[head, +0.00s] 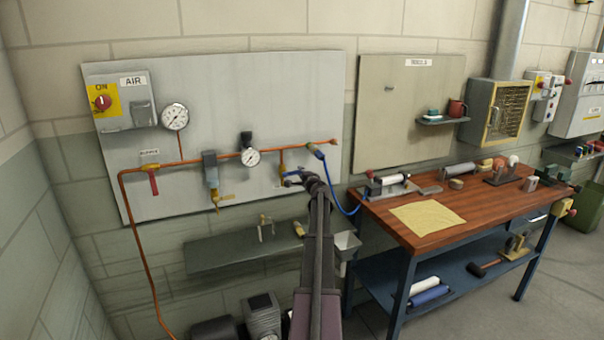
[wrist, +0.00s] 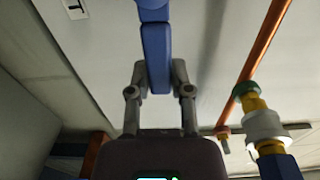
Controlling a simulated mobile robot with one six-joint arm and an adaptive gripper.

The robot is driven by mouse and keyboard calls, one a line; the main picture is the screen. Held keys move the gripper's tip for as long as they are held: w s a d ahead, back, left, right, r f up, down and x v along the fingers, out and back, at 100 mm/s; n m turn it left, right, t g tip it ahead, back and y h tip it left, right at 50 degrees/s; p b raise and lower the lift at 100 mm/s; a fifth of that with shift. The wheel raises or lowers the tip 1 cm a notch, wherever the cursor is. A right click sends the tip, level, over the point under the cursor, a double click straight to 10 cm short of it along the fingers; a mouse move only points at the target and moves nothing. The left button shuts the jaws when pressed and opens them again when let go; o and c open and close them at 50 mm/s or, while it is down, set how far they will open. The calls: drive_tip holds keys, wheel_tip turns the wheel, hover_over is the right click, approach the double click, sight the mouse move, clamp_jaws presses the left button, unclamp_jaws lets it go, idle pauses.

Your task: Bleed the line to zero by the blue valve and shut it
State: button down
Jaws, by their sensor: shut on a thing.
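The blue valve's lever (head: 291,174) shows as a small blue piece on the copper line at the panel's lower right. In the wrist view its blue handle (wrist: 156,58) runs upright between my fingers. My gripper (head: 303,179) is shut on this handle; its two fingers (wrist: 158,88) press on either side. My arm and gripper hide most of the valve body in the head view. A large round gauge (head: 175,116) and a smaller gauge (head: 250,157) sit on the line; their needles are too small to read.
A hose coupling (head: 316,152) with a blue hose (head: 345,210) is close beside my gripper; brass and white fittings (wrist: 263,122) show right. A workbench (head: 480,195) stands to the right.

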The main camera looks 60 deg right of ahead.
drive_tip(key=shift+w+a, duration=0.15)
drive_tip(key=c, duration=0.6)
unclamp_jaws()
drive_tip(key=shift+o, duration=0.4)
drive_tip(key=shift+d, duration=0.2)
drive_tip(key=shift+s, duration=0.2)
drive_tip(key=v, duration=1.2)
drive_tip(key=shift+w, duration=0.1)
